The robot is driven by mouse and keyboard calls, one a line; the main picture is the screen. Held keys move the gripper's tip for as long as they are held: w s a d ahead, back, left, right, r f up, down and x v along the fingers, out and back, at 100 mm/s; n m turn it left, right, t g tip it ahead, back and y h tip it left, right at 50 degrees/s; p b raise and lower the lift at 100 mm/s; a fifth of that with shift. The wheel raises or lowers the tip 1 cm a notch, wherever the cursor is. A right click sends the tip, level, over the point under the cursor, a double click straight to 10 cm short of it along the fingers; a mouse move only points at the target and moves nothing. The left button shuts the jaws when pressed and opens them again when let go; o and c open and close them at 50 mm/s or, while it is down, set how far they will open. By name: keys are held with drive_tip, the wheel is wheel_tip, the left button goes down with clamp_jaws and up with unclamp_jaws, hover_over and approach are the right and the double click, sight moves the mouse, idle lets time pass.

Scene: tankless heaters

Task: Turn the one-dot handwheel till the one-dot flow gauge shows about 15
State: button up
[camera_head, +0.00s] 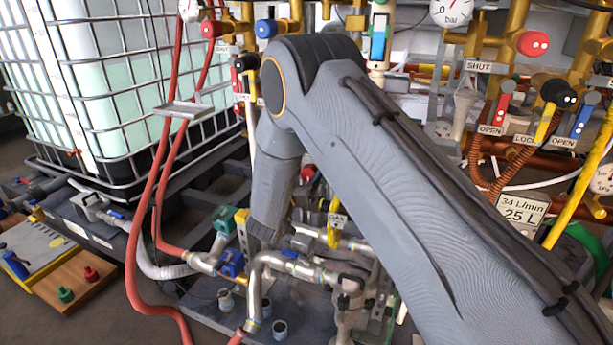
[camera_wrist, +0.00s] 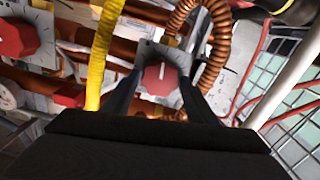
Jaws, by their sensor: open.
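In the wrist view my gripper (camera_wrist: 160,80) is open, with one dark finger on each side of a red faceted knob (camera_wrist: 158,78) that bears a white line. The knob sits on a grey plate; I cannot tell whether the fingers touch it. A second, similar red knob (camera_wrist: 16,38) is at the far left. No dot marks are readable, so I cannot tell which is the one-dot handwheel. In the head view, dial gauges show at the top (camera_head: 452,10) and right edge (camera_head: 603,178); neither is identifiable as the one-dot flow gauge. My arm hides the gripper there.
In the wrist view, a yellow hose (camera_wrist: 101,60) runs left of the fingers and a coiled copper pipe (camera_wrist: 218,50) curves close by on the right. In the head view, a caged white tank (camera_head: 95,70), red hoses (camera_head: 150,190) and low silver pipework (camera_head: 300,265) crowd my arm.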

drive_tip(key=c, duration=0.8)
drive_tip(key=shift+m, duration=0.3)
drive_tip(key=m, duration=0.3)
drive_tip(key=shift+s+d+m, duration=0.1)
drive_tip(key=shift+m, duration=0.3)
drive_tip(key=m, duration=0.4)
drive_tip(key=shift+d+f+m, duration=0.1)
drive_tip(key=shift+m, duration=0.2)
drive_tip(key=m, duration=0.4)
drive_tip(key=shift+f, duration=0.1)
drive_tip(key=shift+f+m+b, duration=0.1)
drive_tip(key=shift+m+b, duration=0.4)
drive_tip(key=shift+m, duration=1.7)
